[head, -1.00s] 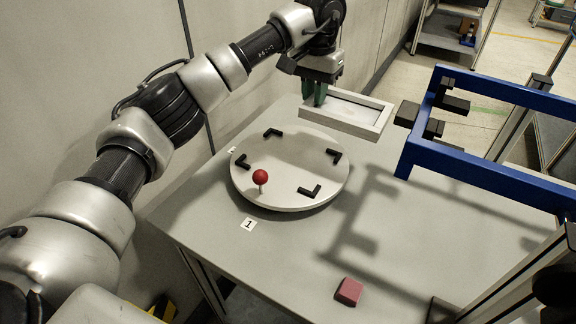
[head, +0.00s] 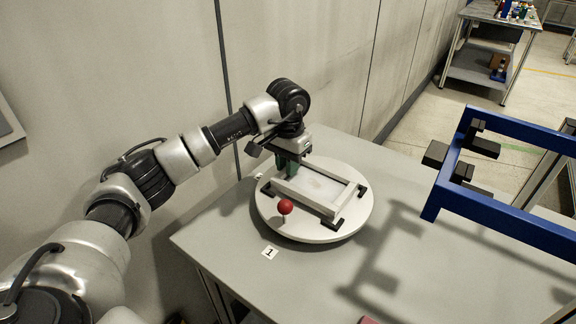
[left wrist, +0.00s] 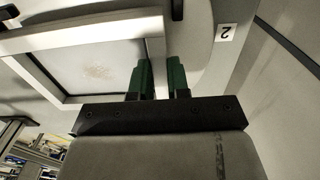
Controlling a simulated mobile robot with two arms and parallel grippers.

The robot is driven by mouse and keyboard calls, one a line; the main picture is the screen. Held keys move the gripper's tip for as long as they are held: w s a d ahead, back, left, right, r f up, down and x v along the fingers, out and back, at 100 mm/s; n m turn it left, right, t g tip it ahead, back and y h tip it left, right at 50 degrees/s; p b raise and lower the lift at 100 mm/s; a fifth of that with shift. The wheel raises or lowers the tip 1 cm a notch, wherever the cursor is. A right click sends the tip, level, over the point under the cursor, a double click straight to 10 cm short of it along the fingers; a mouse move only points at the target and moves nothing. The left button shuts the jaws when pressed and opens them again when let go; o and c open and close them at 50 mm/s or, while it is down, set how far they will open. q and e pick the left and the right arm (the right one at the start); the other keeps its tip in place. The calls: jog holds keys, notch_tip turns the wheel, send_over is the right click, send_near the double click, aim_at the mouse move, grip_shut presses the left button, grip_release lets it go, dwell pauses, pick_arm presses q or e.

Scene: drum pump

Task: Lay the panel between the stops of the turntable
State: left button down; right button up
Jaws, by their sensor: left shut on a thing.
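The panel (head: 318,184), a light grey rectangular frame with a paler inside, is over the white round turntable (head: 352,228). Its corners are close to the black stops, such as the near stop (head: 335,223) and the right stop (head: 361,190). I cannot tell whether it rests fully on the disc. My left gripper (head: 288,168) has its green fingers shut on the panel's left-rear side. In the left wrist view, the fingers (left wrist: 160,78) straddle one rail of the panel (left wrist: 90,98). My right gripper is out of view.
A red knob (head: 285,206) stands on the turntable's near left edge. A blue frame (head: 500,204) with black pads rises at the right. A label 1 (head: 270,252) lies in front of the turntable. A pink block (head: 368,320) shows at the bottom edge. The table right of the turntable is mostly clear.

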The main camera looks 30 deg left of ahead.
pick_arm(q)
jog(key=shift+f, duration=0.45)
jog(key=c, duration=1.1)
grip_release()
notch_tip(320, 180, up, 12)
jog(key=shift+b, duration=0.4)
